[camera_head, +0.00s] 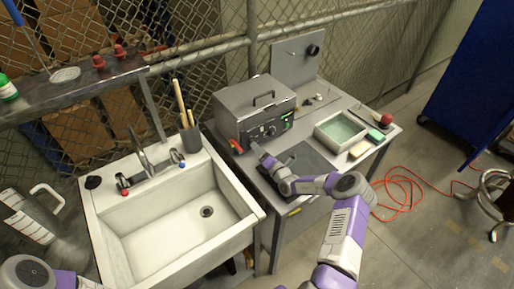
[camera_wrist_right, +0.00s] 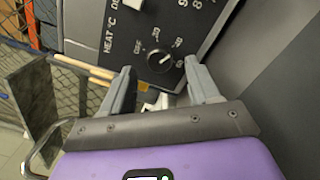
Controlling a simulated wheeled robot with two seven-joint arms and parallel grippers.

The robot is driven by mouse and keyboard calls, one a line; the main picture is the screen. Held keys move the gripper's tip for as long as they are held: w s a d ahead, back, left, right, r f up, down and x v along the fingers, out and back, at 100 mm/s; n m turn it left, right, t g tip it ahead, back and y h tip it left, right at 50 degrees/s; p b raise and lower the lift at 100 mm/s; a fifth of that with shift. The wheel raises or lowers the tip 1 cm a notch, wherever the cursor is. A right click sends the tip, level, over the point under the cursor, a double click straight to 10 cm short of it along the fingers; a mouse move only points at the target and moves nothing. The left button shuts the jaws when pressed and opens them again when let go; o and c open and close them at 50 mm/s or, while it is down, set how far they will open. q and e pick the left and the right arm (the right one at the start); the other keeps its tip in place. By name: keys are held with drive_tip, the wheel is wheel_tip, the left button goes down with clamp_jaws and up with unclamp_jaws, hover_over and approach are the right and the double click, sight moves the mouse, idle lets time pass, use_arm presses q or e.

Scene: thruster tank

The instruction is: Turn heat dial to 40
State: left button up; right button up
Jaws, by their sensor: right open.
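The grey metal tank (camera_head: 255,105) stands on the workbench, its black control panel facing me. The heat dial (camera_wrist_right: 159,60) is a round black knob on that panel, beside the "HEAT °C" lettering, with small white marks around it. A light pointer line shows on the knob, but I cannot tell its exact reading. My right gripper (camera_wrist_right: 160,68) is open, its two grey fingers apart on either side of the dial in the wrist view. I cannot tell if they touch it. In the head view my right gripper (camera_head: 259,152) is just in front of the panel. My left gripper is out of view.
A white sink (camera_head: 150,235) stands left of the bench. A cup with wooden handles (camera_head: 190,138) stands behind the sink. A red cable (camera_head: 402,190) lies on the floor.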

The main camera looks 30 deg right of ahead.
drive_tip(key=s, duration=0.5)
drive_tip(key=shift+s+d, duration=0.15)
drive_tip(key=shift+s, duration=0.05)
drive_tip(key=shift+f, duration=0.1)
drive_tip(key=shift+p, duration=0.3)
